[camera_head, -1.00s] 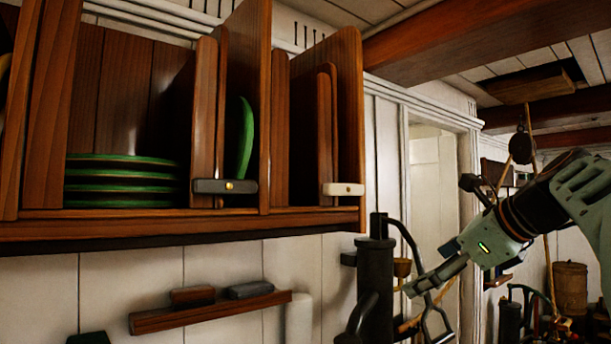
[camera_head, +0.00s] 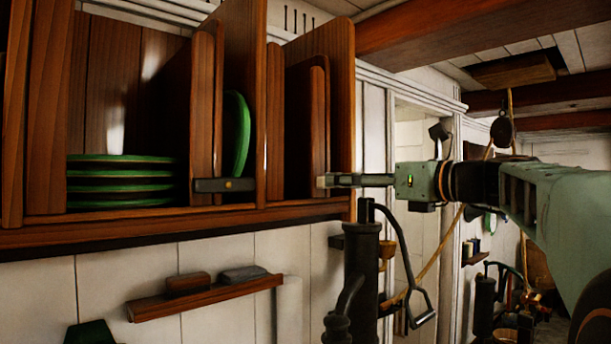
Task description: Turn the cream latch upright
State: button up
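The cream latch (camera_head: 320,182) is mostly hidden behind my gripper; a small pale end shows at the left, on the front of the right cabinet compartment. It appears to lie level. My gripper (camera_head: 332,180) reaches in from the right, horizontal, with its dark fingers in line with the latch and over it. I cannot tell whether the fingers touch it or how far apart they are. A dark latch (camera_head: 225,185) with a brass pivot lies level across the neighbouring compartment.
The wooden cabinet (camera_head: 160,222) holds stacked green-rimmed plates (camera_head: 120,183) and an upright green plate (camera_head: 238,135). A dark pump (camera_head: 362,260) with a handle stands below my gripper. A small wall shelf (camera_head: 205,298) holds two blocks. A ceiling beam (camera_head: 430,35) runs above.

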jog(key=x, duration=0.3)
jog(key=shift+w+a+p, duration=0.15)
jog(key=shift+w+p, duration=0.1)
jog(key=shift+p, duration=0.05)
jog(key=c, duration=1.2)
jog(key=shift+o, duration=0.2)
